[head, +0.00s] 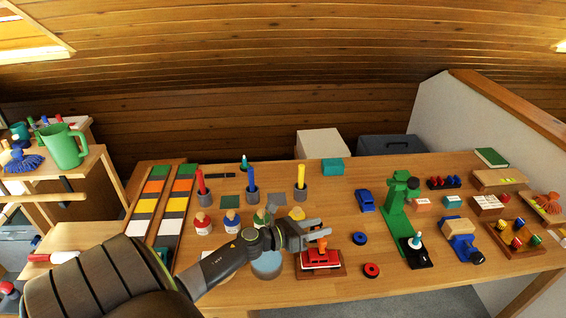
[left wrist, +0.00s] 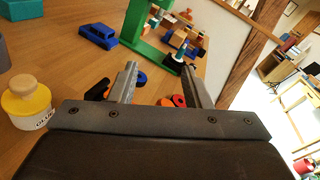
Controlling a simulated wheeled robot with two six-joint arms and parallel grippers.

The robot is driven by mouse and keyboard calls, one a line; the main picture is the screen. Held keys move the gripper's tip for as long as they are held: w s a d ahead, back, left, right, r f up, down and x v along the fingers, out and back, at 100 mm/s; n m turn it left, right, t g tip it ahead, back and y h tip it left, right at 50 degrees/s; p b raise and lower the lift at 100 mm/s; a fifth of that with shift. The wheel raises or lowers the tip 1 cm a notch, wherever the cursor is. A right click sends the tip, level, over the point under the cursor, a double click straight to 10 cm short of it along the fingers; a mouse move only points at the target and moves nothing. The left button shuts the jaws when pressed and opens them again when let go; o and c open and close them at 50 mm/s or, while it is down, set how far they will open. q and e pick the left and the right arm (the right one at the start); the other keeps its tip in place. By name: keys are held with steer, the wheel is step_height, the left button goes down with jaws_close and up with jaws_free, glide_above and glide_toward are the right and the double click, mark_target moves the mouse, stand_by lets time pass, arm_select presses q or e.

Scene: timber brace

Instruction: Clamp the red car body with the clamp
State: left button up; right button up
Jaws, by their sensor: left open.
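The red car body (head: 320,258) sits on a dark wooden base near the table's front edge in the head view. A small orange part (head: 322,243) stands upright over it and looks like the clamp's handle; how it meets the car is too small to tell. My left gripper (head: 325,230) is open, just above and behind the orange part, with nothing seen held. In the left wrist view its two fingers (left wrist: 158,82) are apart, and the car body cannot be made out there. My right gripper is not in view.
A blue wheel (head: 360,238) and a red wheel (head: 371,270) lie right of the car. The front table right of the red wheel is clear.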

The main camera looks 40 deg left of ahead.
arm_select(q)
steer(key=b+v, duration=0.4)
steer(key=v, duration=1.1)
steer(key=shift+s, duration=0.2)
steer(key=shift+a+r, duration=0.1)
